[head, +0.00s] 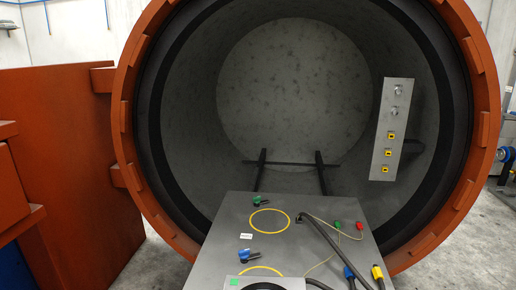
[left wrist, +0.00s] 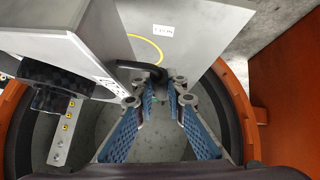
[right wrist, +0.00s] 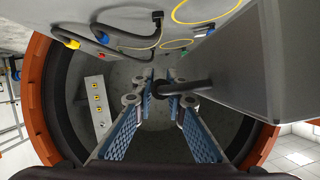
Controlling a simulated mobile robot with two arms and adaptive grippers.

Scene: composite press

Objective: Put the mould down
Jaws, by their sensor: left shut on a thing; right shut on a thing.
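My left gripper (left wrist: 160,95) is shut on a black bar handle at the mould's side (left wrist: 195,35). My right gripper (right wrist: 152,88) is shut on a black handle of the mould (right wrist: 235,85) at its other side. Neither gripper shows in the head view.
The round orange-rimmed pressure vessel (head: 126,120) stands open and its inside is mostly empty. Two dark rails (head: 324,175) run inside it behind the mould. A grey socket panel (head: 391,130) stands at the right inside wall. An orange door (head: 70,140) is at the left.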

